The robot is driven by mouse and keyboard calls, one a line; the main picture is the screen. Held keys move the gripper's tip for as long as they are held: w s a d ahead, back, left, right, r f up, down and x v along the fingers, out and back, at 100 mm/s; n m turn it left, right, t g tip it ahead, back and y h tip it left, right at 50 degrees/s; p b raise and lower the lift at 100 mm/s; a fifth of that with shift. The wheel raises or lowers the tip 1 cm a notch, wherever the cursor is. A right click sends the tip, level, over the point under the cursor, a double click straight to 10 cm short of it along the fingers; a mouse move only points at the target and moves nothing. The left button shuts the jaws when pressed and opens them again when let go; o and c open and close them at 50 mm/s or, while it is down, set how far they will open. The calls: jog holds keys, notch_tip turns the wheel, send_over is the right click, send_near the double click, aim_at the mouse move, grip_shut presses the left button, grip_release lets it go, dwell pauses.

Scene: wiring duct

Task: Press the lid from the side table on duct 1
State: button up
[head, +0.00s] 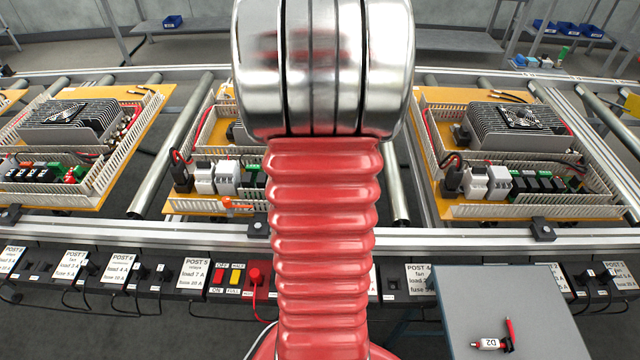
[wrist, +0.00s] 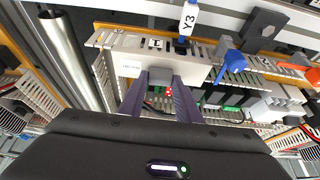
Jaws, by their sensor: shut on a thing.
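My gripper (wrist: 160,84) shows in the wrist view, its two purple-grey fingers closed on a grey grip block of the white lid (wrist: 200,69). The lid has small print on its left part. It lies across the slotted white duct 1 (wrist: 108,40), beside the "1" label (wrist: 155,43); I cannot tell whether it is seated or just above. In the head view my arm hides the gripper, the lid and much of the middle board (head: 210,206). The grey side table (head: 500,290) stands at lower right, with no lid on it.
A red-handled part with a white tag (head: 490,343) lies on the side table. Boards with ducts (head: 500,150) flank the middle one. Power sockets line the front rail.

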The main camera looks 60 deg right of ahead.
jog(key=shift+f, duration=0.55)
jog(key=o, duration=1.1)
jog(key=shift+r, duration=0.15)
jog(key=v, duration=1.3)
jog(key=shift+a+r, duration=0.2)
jog(key=shift+r, duration=0.05)
dwell(0.3)
